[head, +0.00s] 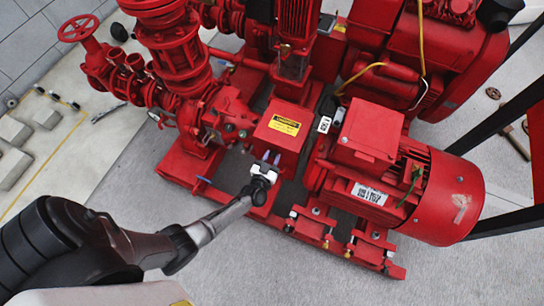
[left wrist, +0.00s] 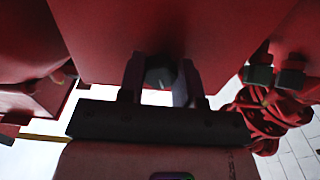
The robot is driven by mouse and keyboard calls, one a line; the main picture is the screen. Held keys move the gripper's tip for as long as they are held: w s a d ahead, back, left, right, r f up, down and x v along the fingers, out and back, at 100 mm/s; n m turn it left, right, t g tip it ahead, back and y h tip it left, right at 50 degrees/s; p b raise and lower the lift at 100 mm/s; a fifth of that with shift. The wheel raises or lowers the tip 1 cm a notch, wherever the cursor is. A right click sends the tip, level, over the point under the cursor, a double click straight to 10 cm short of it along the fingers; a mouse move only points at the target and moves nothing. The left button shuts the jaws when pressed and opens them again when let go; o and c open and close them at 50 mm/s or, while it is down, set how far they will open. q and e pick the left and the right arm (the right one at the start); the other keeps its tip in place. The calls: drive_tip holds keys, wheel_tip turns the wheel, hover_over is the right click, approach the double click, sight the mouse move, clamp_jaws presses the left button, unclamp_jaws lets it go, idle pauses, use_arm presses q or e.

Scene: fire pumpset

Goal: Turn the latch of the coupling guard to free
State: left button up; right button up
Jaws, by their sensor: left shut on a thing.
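The coupling guard (head: 275,137) is a red box with a yellow warning label, between the red pump and the red motor in the head view. Its red face (left wrist: 150,30) fills the upper middle of the left wrist view. My left gripper (head: 263,166) is at the guard's front face, low down. In the left wrist view its two dark fingers stand on either side of a small grey latch (left wrist: 160,70) and are shut on it. The gripper hides most of the latch in the head view. My right gripper is not in view.
The red motor (head: 430,190) stands right of the guard, and the pump with its pipes (head: 205,125) stands left. The red base frame (head: 335,235) runs below them. The grey floor (head: 290,280) in front is clear.

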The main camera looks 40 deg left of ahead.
use_arm(q)
drive_tip(key=n, duration=0.2)
drive_tip(key=shift+n, duration=0.4)
drive_tip(key=n, duration=0.3)
drive_tip(key=shift+n, duration=0.3)
drive_tip(key=n, duration=0.4)
drive_tip(key=shift+b, duration=0.4)
drive_tip(key=shift+n, duration=1.5)
drive_tip(key=o, duration=0.9)
drive_tip(key=shift+d, duration=0.1)
